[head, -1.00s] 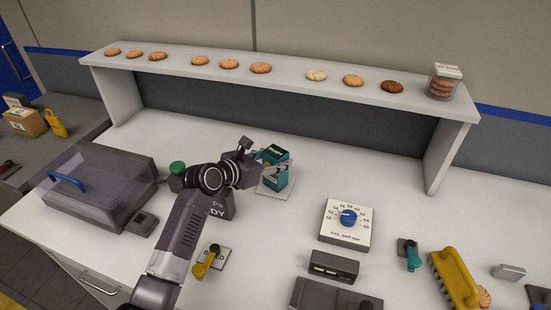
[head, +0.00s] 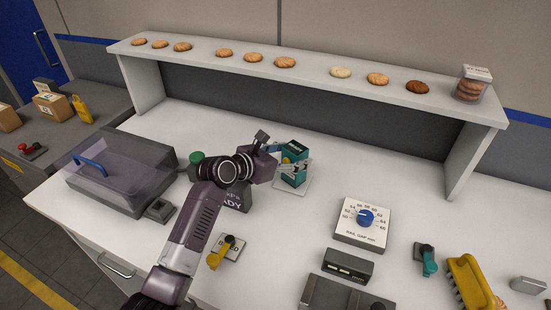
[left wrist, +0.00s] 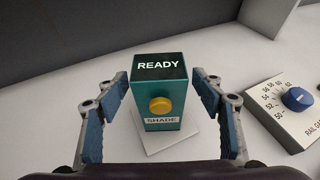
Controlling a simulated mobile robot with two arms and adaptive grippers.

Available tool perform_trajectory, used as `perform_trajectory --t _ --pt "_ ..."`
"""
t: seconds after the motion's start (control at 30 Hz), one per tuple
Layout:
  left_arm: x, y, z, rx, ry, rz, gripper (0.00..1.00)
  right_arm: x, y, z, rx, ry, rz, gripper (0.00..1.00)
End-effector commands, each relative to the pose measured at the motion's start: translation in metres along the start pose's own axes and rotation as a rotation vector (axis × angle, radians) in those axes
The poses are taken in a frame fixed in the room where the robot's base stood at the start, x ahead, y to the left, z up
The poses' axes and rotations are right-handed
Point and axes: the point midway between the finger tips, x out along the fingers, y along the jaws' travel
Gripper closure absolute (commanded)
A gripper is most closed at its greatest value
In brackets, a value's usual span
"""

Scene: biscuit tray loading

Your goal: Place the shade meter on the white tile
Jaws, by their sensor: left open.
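The shade meter (head: 295,163) is a teal box with a dark top. In the left wrist view the meter (left wrist: 158,95) stands upright, its screen reading READY, with a yellow button and a SHADE label on its front. It stands on the white tile (head: 305,190), whose bare front part also shows in the left wrist view (left wrist: 168,143). My left gripper (head: 288,165) is open, with a finger on each side of the meter; in the left wrist view (left wrist: 160,113) gaps show between the fingers and the box. My right gripper is not in view.
A dial box (head: 362,223) stands right of the tile. A clear-lidded case (head: 118,172) is at the left. A yellow lever (head: 222,251) and a small dark box (head: 348,265) are nearer the front. A shelf (head: 310,72) with biscuits runs behind.

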Motion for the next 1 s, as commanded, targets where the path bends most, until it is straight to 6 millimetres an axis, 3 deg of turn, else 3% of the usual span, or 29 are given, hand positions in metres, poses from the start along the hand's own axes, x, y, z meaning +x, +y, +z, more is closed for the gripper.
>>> perform_trajectory --t 0.5,0.7,1.0 --pt "-0.09 0.001 0.0 0.002 -0.001 0.002 0.38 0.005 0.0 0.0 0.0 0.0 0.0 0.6" --pt "-0.104 0.0 0.0 0.001 -0.001 0.001 0.38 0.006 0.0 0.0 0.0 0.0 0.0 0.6" --pt "-0.105 0.0 0.0 0.001 0.0 0.001 0.38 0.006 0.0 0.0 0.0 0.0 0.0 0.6"
